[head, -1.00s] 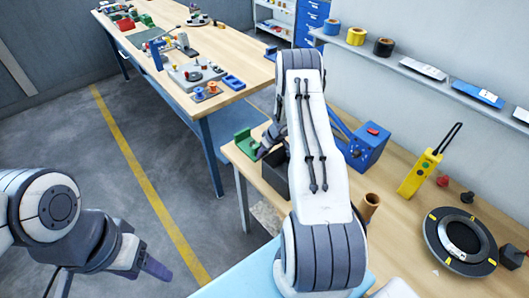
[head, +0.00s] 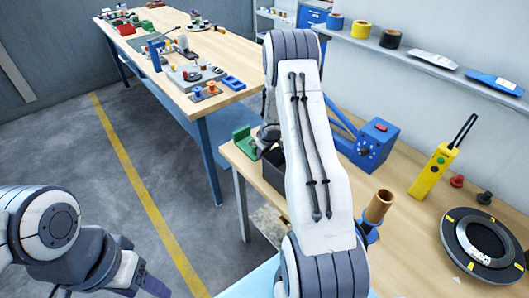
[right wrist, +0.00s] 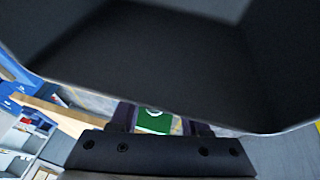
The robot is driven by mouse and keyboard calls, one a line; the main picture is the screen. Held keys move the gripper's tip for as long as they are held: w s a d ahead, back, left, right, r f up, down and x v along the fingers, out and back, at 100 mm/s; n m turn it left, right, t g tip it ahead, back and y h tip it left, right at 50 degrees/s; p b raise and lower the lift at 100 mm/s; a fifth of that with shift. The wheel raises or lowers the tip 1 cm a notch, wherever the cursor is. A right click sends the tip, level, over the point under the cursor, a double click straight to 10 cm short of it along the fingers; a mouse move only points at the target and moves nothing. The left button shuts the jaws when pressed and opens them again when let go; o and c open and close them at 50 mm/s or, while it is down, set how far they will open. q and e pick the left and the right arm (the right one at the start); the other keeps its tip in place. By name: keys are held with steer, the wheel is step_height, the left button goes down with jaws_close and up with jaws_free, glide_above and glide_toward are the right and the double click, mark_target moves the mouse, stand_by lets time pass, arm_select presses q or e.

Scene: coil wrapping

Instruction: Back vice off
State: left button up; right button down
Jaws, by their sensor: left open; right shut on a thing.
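A green vice-like block (head: 241,141) sits at the left end of the near workbench. My right gripper (head: 268,136) is beside it, low over the bench. In the right wrist view, the fingers (right wrist: 158,124) are on either side of a green piece (right wrist: 154,120) with a white mark. They look shut on it, but the contact is partly hidden. A large dark surface, likely the black bin (right wrist: 140,65), fills the top of that view. My left gripper (head: 148,284) hangs over the floor at lower left, partly cut off, open and empty.
The black bin (head: 273,170) stands by the right gripper. A blue machine box (head: 376,142), a copper-coloured tube (head: 379,206), a yellow pendant (head: 432,172) and a black ring (head: 450,235) are on the near bench. The shelf (head: 395,50) is behind. Floor at left is clear.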

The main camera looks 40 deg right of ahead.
steer(key=shift+c, duration=1.9)
jaws_free()
steer(key=p+v, duration=0.4)
steer(key=v, duration=0.6)
steer(key=shift+r, duration=0.25)
